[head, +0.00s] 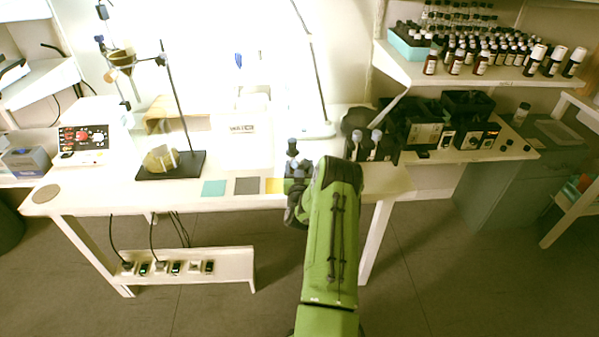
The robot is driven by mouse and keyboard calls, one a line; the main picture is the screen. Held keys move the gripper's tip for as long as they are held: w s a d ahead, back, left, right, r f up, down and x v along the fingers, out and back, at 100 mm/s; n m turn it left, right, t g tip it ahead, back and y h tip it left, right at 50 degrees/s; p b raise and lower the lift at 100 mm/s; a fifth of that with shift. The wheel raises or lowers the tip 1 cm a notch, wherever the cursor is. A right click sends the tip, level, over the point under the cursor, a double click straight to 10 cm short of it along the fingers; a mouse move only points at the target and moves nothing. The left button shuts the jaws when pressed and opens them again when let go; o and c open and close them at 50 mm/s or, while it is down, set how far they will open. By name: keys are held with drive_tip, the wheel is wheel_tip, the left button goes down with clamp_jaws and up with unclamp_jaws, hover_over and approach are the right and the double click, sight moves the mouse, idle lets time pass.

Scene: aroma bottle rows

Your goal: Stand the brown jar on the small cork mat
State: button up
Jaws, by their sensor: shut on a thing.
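My gripper (297,168) is at the front of the white bench, right of the coloured squares, and mostly hidden behind my green arm. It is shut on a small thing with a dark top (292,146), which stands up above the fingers. I cannot tell from its colour whether this is the brown jar. A small round brown mat (45,193), which looks like the cork mat, lies bare at the bench's front left corner, well left of my gripper.
Teal (213,188), dark grey (247,185) and yellow (273,186) squares lie along the front edge. Several brown bottles (455,63) fill the right shelf.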

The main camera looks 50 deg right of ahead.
drive_tip(key=shift+r, duration=0.1)
drive_tip(key=shift+f, duration=0.2)
drive_tip(key=o, duration=1.2)
drive_tip(key=shift+o, duration=0.2)
